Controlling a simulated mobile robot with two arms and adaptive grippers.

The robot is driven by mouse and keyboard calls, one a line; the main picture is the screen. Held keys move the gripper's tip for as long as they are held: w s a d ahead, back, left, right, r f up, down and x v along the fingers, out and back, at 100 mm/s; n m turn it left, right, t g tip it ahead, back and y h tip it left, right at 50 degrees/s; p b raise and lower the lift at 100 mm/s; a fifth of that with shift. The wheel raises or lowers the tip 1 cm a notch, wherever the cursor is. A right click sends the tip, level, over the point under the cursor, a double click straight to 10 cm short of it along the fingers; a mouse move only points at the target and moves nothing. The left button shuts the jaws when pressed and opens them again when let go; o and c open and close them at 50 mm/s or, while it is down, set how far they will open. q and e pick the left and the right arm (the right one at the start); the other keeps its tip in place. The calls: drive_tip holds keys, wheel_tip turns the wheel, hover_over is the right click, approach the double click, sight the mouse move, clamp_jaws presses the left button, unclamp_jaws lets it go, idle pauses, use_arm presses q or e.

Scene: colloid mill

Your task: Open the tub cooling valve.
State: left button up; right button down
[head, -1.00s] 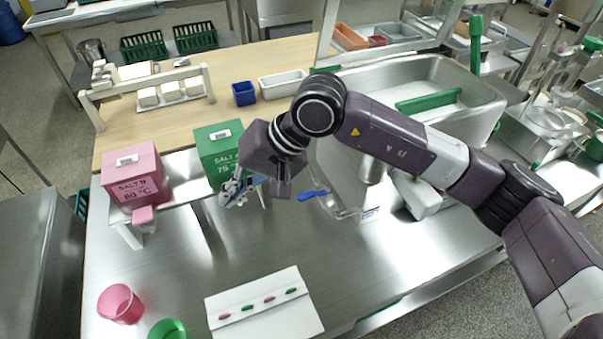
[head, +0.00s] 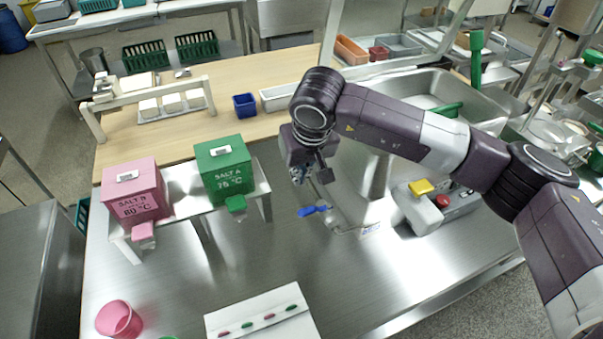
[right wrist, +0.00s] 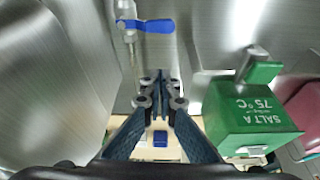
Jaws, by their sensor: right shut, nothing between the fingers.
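The blue lever handle (head: 313,210) of a small valve sits on a thin pipe low at the mill, in the middle of the head view. In the right wrist view the blue lever (right wrist: 150,26) lies sideways across its metal pipe, beyond my fingertips. My right gripper (head: 299,176) hangs above and slightly left of the lever, apart from it. Its fingers (right wrist: 158,80) are shut with nothing between them. My left gripper is not in view.
The green Salt A box (head: 224,168) and pink Salt B box (head: 133,192) stand on a raised shelf to the left. A control box with a yellow button (head: 420,187) and a red button (head: 442,201) is at the right.

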sight(306, 212)
wheel_tip(306, 212, down, 6)
drive_tip(key=s+p, duration=0.1)
drive_tip(key=p, duration=0.3)
drive_tip(key=shift+s+d+f, duration=0.15)
drive_tip(key=shift+s+d, duration=0.15)
drive_tip(key=shift+s, duration=0.1)
